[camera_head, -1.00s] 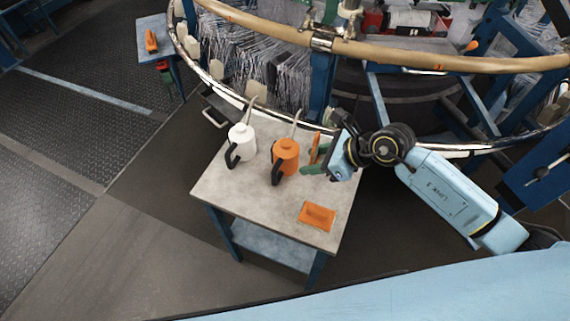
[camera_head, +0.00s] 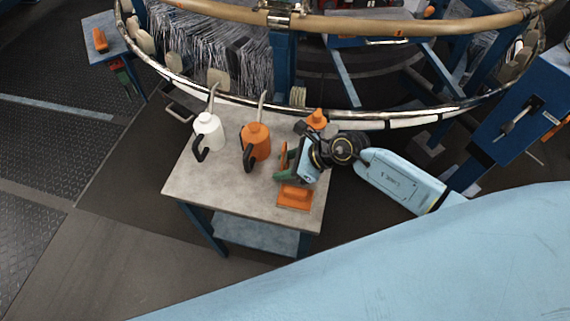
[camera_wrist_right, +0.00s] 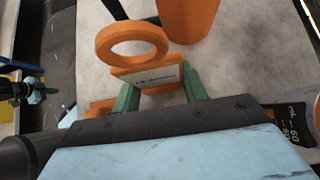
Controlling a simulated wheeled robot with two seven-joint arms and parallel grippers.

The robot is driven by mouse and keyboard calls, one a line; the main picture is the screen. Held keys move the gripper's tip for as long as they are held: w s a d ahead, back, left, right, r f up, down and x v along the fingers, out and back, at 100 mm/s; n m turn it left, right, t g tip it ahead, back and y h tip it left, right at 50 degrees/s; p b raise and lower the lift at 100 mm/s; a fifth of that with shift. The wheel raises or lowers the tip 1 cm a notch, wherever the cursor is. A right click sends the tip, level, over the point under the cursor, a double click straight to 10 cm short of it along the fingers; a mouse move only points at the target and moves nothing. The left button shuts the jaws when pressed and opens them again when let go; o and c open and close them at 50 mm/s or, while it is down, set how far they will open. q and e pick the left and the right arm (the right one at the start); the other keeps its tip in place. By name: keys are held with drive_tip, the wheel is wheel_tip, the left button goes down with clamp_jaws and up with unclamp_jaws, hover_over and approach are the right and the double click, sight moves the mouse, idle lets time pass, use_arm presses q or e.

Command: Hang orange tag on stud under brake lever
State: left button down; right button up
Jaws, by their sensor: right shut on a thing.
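My right gripper (camera_head: 284,172) is shut on the orange tag (camera_head: 283,152), above the table's right part. In the right wrist view, the tag has an orange ring (camera_wrist_right: 132,33) and a plate with a white label (camera_wrist_right: 152,78) between green fingers (camera_wrist_right: 160,97). A black-handled lever (camera_head: 515,118), which looks like the brake lever, is on a blue cabinet (camera_head: 530,95) at the right, well away from the gripper. I cannot make out the stud under it. My left gripper is not in view.
The loom's metal ring (camera_head: 350,121) curves behind. A side table (camera_head: 105,38) stands at far left.

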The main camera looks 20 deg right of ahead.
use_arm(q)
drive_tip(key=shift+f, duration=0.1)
use_arm(e)
drive_tip(key=shift+f, duration=0.1)
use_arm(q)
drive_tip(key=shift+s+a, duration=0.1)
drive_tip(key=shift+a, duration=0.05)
use_arm(e)
drive_tip(key=o, duration=1.1)
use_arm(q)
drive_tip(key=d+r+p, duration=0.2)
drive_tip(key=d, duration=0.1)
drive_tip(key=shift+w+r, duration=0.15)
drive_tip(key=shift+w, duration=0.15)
use_arm(e)
drive_tip(key=v, duration=1.2)
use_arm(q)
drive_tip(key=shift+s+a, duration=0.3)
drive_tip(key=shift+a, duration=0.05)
use_arm(e)
drive_tip(key=shift+a+r, duration=0.1)
drive_tip(key=shift+r, duration=0.1)
